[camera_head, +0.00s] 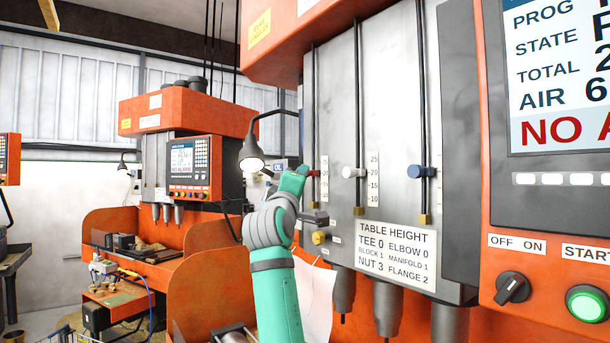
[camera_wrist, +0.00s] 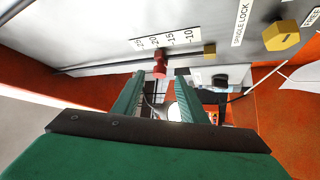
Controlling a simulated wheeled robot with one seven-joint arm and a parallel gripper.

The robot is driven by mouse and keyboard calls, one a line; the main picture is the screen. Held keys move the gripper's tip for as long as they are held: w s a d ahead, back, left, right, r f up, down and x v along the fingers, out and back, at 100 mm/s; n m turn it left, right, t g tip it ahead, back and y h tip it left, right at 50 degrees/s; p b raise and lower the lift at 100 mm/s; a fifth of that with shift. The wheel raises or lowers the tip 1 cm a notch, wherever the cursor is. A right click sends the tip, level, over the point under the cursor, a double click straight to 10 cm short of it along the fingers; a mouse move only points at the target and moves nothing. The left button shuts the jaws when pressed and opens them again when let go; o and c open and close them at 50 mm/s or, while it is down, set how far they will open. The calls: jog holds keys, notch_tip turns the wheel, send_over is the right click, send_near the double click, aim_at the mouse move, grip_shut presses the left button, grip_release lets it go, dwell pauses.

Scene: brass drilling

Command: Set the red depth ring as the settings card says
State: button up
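The red depth ring (camera_head: 314,173) sits on the leftmost vertical rod of the drill's grey front. In the wrist view the red ring (camera_wrist: 160,66) is on its rod beside the scale (camera_wrist: 165,40), around the 15 and 20 marks; the exact reading is unclear. My gripper (camera_head: 302,174) is at the ring from the left. In the wrist view my gripper (camera_wrist: 160,76) is open, its two green fingers apart, with the ring at or just beyond the gap between the tips. I cannot tell whether they touch it. A white paper sheet (camera_head: 316,295) is partly behind my arm, its writing unreadable.
A brass knob (camera_head: 319,238) and a lamp (camera_head: 251,157) are close to my arm. The control panel (camera_head: 550,120) is at right.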

aim_at(309, 173)
jog(key=shift+x, duration=3.35)
jog(key=shift+c, duration=0.6)
grip_shut()
jog(key=shift+a, duration=0.1)
